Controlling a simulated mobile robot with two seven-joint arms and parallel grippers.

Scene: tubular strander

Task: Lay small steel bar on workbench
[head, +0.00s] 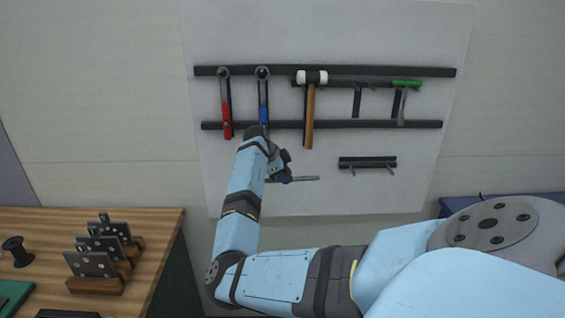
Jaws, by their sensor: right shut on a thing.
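The small steel bar (306,179) is a thin grey rod, held roughly level in front of the white wall panel. My right gripper (286,178) is shut on it, and its fingers hide part of the bar. The workbench (158,222) has a wooden top and stands at the lower left. The gripper and bar are to the right of the workbench and apart from it. My left gripper is not in view.
Red and blue-handled wrenches (226,105), a mallet (310,110) and a green-topped tool (407,84) hang on the panel's rails. An empty-looking black holder (367,162) is below. Slotted wooden blocks (97,286), a black spool (17,251) and a green item (12,297) occupy the workbench; its back right is clear.

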